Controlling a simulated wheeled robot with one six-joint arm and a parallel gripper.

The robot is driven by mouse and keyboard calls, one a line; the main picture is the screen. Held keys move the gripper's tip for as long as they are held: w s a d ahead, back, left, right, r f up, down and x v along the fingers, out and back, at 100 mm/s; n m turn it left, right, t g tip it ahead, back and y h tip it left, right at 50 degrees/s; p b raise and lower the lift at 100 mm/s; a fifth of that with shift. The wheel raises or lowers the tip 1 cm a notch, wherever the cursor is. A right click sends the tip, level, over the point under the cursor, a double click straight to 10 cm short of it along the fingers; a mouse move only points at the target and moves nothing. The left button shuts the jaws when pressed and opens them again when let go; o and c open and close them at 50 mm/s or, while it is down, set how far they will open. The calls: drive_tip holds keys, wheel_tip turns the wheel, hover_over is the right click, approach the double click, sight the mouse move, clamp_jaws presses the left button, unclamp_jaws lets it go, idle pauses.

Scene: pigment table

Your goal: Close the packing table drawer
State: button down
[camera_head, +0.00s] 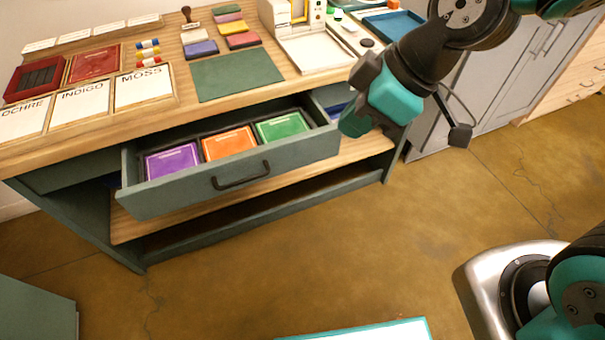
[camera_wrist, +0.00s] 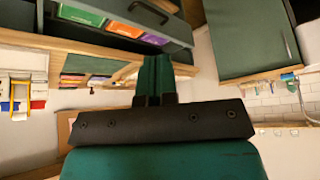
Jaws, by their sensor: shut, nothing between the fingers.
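The packing table drawer (camera_head: 240,184) is pulled out from under the worktop in the head view, with its inside exposed. It holds a purple packet (camera_head: 172,162), an orange packet (camera_head: 229,143) and a green packet (camera_head: 282,127). Its dark bar handle (camera_head: 241,178) is on the front panel. In the wrist view the drawer (camera_wrist: 130,18) shows at the top, with the packets inside. My gripper (camera_head: 352,124) is shut and empty, near the drawer's right end and apart from the handle. Its closed fingers (camera_wrist: 155,78) also show in the wrist view.
The wooden worktop (camera_head: 130,118) carries labelled cards, a green mat (camera_head: 236,74), colour blocks and a white machine (camera_head: 300,35). A lower shelf (camera_head: 200,210) runs below the drawer. Grey cabinets (camera_head: 520,80) stand at right. The floor (camera_head: 300,260) before the drawer is clear.

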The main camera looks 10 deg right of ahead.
drive_tip(key=w+a+f+n+t+b, duration=0.1)
drive_tip(key=w+f+n+b, duration=0.2)
drive_tip(key=f, duration=0.5)
drive_tip(key=w+f+n+t+b, duration=0.1)
drive_tip(key=w+f+n+b, duration=0.25)
drive_tip(key=f, duration=0.55)
approach(285, 165)
wheel_tip(285, 165, down, 4)
drive_tip(key=s, duration=0.3)
drive_tip(key=w, duration=0.1)
drive_tip(key=w+a, duration=0.2)
drive_tip(key=shift+w+a+f+b, duration=0.1)
drive_tip(key=shift+w+f+b, duration=0.05)
drive_tip(key=shift+f+b, duration=0.15)
drive_tip(key=shift+w+a, duration=0.15)
drive_tip(key=shift+w, duration=0.4)
